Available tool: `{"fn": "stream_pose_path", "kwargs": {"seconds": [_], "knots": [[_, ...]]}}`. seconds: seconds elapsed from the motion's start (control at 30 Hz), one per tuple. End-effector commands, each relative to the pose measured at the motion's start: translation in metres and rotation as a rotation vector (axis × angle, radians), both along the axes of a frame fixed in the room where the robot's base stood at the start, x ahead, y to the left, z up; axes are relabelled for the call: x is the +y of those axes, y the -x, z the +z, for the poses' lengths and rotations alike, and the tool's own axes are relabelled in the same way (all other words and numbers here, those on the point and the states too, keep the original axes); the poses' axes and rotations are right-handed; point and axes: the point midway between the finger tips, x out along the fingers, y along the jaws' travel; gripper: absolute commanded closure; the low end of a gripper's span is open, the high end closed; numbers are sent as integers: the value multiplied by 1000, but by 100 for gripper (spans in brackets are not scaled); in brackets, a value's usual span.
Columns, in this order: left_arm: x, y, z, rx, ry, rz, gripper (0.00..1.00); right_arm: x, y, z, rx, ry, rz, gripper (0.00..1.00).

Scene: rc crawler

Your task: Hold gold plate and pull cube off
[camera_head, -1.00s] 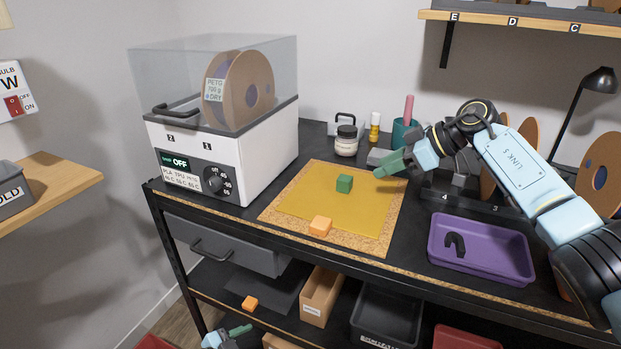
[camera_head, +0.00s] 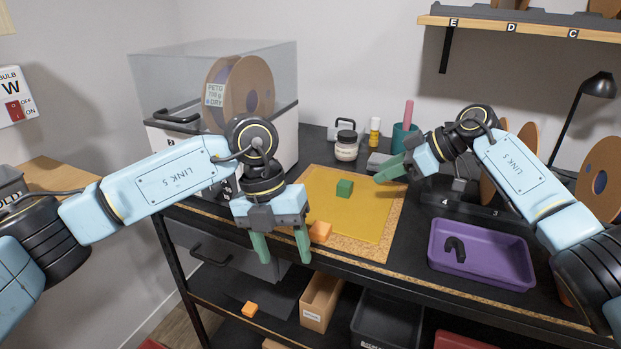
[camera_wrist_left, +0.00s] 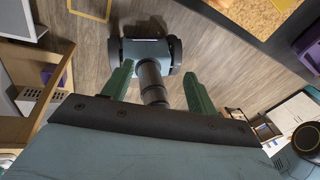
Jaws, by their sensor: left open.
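The gold plate (camera_head: 368,216) lies flat on a cork mat (camera_head: 362,250) on the black bench. A green cube (camera_head: 344,188) sits on the plate. An orange cube (camera_head: 320,231) sits near the plate's front edge, close to my left gripper's right finger. My left gripper (camera_head: 282,256) is open and empty, pointing down at the bench's front edge, in front of the plate. Its spread green fingers also show in the left wrist view (camera_wrist_left: 158,88), with nothing between them but floor and my base beyond. My right gripper (camera_head: 384,175) hovers by the plate's right edge; its finger gap is not clear.
A purple tray (camera_head: 480,277) with a dark curved piece stands at right. A jar (camera_head: 347,147) and teal cup (camera_head: 403,136) stand behind the mat. The filament dryer (camera_head: 215,95) is at back left. Another orange cube (camera_head: 249,309) and bins are on the lower shelf.

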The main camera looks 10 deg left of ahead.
Motion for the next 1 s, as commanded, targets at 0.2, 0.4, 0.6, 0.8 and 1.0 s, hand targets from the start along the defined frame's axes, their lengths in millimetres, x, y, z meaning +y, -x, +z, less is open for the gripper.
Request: {"fn": "stream_pose_path", "kwargs": {"seconds": [0.2, 0.4, 0.6, 0.8, 1.0], "knots": [[-30, -30, 65, -353, -80, -109, 42, 0, 0, 0, 0, 0, 0, 64], [-41, -42, 102, -520, -116, -127, 42, 0, 0, 0, 0, 0, 0, 64], [-44, -48, 99, -552, -124, -126, 42, 0, 0, 0, 0, 0, 0, 64], [-48, -60, 67, -549, -123, -124, 42, 0, 0, 0, 0, 0, 0, 64], [-53, -74, 30, -549, -124, -126, 42, 0, 0, 0, 0, 0, 0, 64]]}}
